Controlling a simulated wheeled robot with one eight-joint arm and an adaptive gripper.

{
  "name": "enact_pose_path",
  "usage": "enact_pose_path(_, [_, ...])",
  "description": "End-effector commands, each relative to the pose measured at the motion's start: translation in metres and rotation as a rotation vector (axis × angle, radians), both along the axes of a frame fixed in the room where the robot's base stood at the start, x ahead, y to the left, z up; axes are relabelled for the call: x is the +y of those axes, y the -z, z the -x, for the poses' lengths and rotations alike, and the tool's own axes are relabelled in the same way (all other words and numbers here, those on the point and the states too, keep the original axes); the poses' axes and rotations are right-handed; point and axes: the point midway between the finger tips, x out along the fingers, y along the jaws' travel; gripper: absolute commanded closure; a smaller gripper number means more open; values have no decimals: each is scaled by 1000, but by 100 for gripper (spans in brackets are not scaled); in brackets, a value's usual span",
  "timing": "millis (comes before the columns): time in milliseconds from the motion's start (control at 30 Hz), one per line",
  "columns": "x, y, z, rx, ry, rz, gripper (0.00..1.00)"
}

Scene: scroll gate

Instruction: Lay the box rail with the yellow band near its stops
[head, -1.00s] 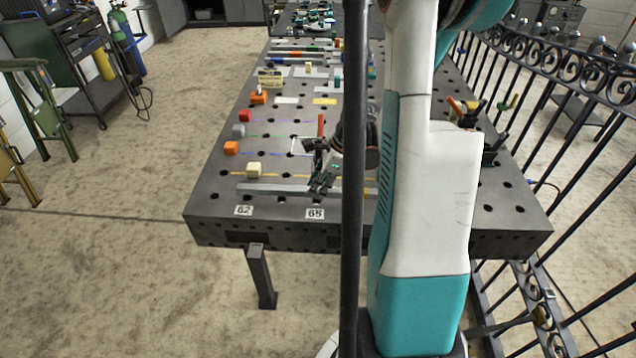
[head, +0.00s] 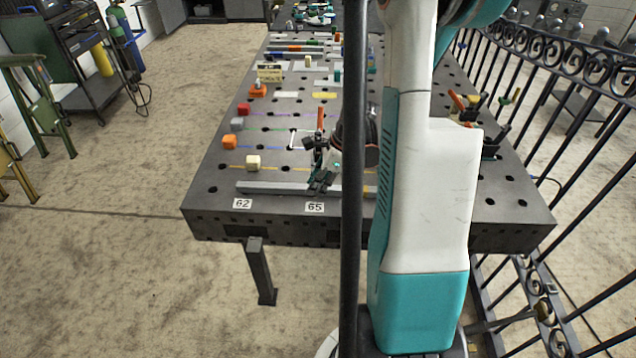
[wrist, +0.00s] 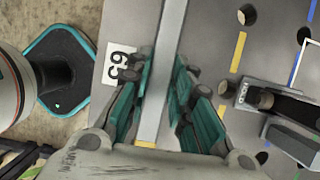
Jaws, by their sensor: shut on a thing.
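The box rail (head: 270,187) is a long grey bar lying crosswise over the near part of the table. Its yellow band (head: 370,190) shows right of the dark post. My gripper (head: 320,182) is shut around the rail. In the wrist view the rail (wrist: 170,35) runs between both fingers of my gripper (wrist: 158,78), with a yellow mark (wrist: 145,144) near the palm. A cream block (head: 253,163) stands behind the rail, apart from it, by a yellow line. I cannot tell whether the rail touches the table, nor which pieces are its stops.
Orange (head: 229,142), grey (head: 237,124) and red (head: 243,109) blocks stand along the table's left side. Labels 62 (head: 242,203) and 65 (head: 314,207) mark the near edge of the table (head: 210,205). Clamps (head: 470,105) stand at right. An iron fence (head: 575,130) runs beyond.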

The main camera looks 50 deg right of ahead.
Motion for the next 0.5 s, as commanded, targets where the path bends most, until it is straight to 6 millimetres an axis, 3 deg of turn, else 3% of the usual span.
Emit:
enact_pose_path(200, [0,3,0,-1,0,-1,100])
enact_pose_path(233, [0,3,0,-1,0,-1,73])
enact_pose_path(300, [0,2,0,0,0,0,57])
enact_pose_path(500, [0,2,0,0,0,0,56])
